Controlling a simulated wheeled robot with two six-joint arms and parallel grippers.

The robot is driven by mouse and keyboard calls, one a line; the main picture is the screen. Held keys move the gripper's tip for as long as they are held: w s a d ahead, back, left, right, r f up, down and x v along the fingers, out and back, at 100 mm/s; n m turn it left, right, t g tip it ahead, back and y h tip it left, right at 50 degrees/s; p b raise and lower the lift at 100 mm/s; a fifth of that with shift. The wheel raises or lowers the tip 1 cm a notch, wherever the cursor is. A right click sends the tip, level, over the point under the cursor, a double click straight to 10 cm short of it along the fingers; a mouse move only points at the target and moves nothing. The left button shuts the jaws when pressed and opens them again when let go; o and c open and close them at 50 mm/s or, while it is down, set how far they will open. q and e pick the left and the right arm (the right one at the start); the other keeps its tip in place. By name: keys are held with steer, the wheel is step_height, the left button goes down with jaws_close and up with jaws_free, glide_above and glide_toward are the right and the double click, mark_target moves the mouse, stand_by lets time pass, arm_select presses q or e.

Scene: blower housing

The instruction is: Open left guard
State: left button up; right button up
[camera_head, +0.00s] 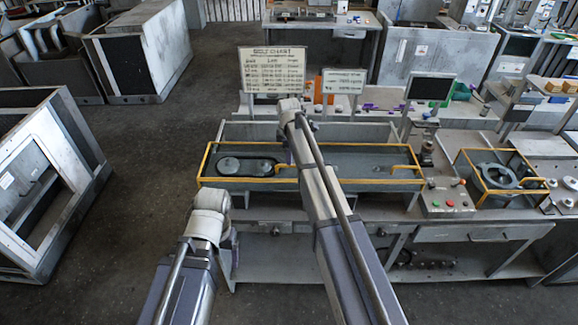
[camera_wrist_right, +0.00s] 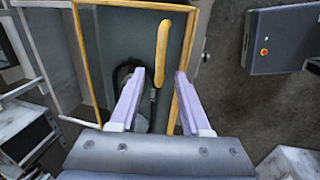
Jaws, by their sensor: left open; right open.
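The left guard is a yellow-framed cover (camera_head: 203,165) on the long grey bench housing in the head view; its frame also shows in the right wrist view (camera_wrist_right: 88,60). A yellow bar handle (camera_wrist_right: 163,45) lies ahead of my right gripper (camera_wrist_right: 160,73). The near end of the handle shows between the two open lilac fingers, with gaps on both sides and no visible contact. In the head view my right arm hides most of its gripper. My left gripper (camera_head: 230,243) is low in front of the bench, its fingers largely hidden by its wrist.
A second yellow-framed guard (camera_head: 535,190) stands at the right, beside a control box (camera_head: 447,200) with buttons. Sign boards (camera_head: 270,70) and a dark screen (camera_head: 430,87) stand behind the housing. Open floor (camera_head: 140,160) lies to the left.

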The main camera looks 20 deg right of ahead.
steer(key=f+b, duration=0.2)
steer(key=f, duration=0.1)
steer(key=w+f+b, duration=0.1)
steer(key=shift+d+f+b, duration=0.15)
steer(key=shift+f+b, duration=0.25)
steer(key=shift+s, duration=0.1)
jaws_close()
stand_by(1.0)
